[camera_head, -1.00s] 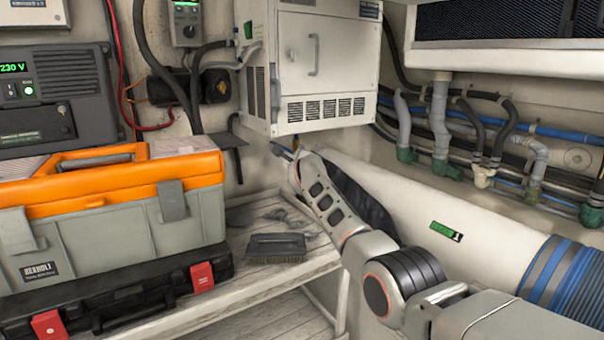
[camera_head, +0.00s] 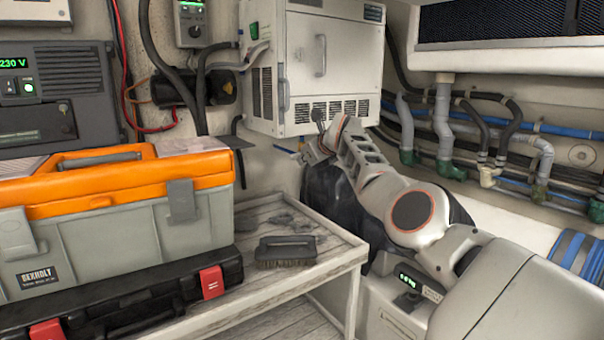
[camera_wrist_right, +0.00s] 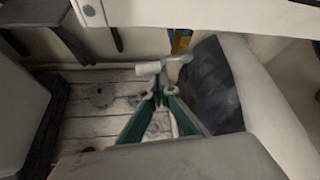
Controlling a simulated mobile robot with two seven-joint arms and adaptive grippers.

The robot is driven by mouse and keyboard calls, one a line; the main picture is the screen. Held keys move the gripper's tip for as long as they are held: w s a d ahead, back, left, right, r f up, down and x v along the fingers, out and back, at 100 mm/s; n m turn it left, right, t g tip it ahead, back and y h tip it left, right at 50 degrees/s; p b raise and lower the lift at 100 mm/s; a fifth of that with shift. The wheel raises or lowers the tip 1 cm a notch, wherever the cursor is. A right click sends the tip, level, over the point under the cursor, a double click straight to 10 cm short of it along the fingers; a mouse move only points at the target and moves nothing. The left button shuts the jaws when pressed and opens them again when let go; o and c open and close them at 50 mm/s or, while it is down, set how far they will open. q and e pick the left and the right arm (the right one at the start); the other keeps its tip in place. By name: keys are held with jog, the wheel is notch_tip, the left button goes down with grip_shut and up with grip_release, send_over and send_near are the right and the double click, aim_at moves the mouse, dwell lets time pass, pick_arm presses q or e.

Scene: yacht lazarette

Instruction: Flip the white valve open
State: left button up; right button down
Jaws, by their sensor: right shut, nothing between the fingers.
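My right gripper (camera_head: 319,128) is just in front of the lower front of the white cabinet, its fingers together and empty. In the right wrist view the gripper (camera_wrist_right: 162,84) shows teal fingers converging below a pale, bent piece that I cannot tell apart from the fingertips. An off-white fitting (camera_head: 487,176) sits low on the pipe run at the right, away from the gripper. It may be the white valve; I cannot make out a handle or its position. My left gripper is not in view.
The white cabinet (camera_head: 334,60) hangs above and behind the gripper. A brush (camera_head: 286,251) lies on the wooden shelf (camera_head: 335,257). The orange and grey toolbox (camera_head: 120,222) on a black case fills the left. A dark bag (camera_wrist_right: 207,88) is close right of the fingers.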

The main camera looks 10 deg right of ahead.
pick_arm(q)
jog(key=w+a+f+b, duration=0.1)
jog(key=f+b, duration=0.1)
jog(key=b, duration=0.1)
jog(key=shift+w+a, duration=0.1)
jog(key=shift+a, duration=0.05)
pick_arm(e)
jog(key=shift+a+r+m+g+y, duration=0.3)
jog(key=shift+r+m+y, duration=0.1)
jog(key=shift+m+y, duration=0.25)
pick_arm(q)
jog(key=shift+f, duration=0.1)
